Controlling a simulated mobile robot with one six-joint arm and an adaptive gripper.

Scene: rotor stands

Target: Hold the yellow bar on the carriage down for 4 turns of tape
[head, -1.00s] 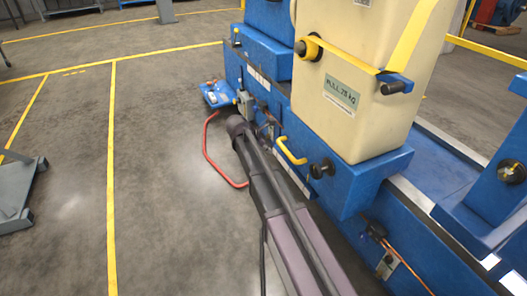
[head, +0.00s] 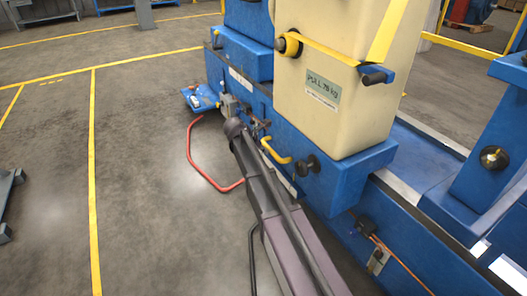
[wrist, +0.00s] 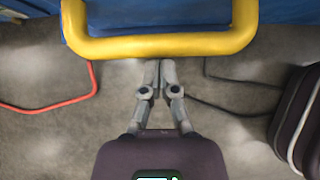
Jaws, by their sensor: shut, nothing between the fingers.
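The yellow bar (head: 275,152) is a bent handle on the blue side of the carriage (head: 345,178). In the wrist view the yellow bar (wrist: 160,46) crosses the top of the picture. My gripper (wrist: 158,63) is shut and empty, its fingertips together at the bar's near edge in the picture. I cannot tell whether they touch it. In the head view my arm reaches up beside the bar's left, and the fingers are hard to make out. Yellow tape (head: 330,50) runs from a roll (head: 290,45) across the carriage's cream body to a dark roller, then upward.
A black knob (head: 307,166) sits right of the bar. A red bent tube (head: 197,160) and a blue pedal-like unit (head: 199,98) are at the floor on the left. A blue rail base runs along the right.

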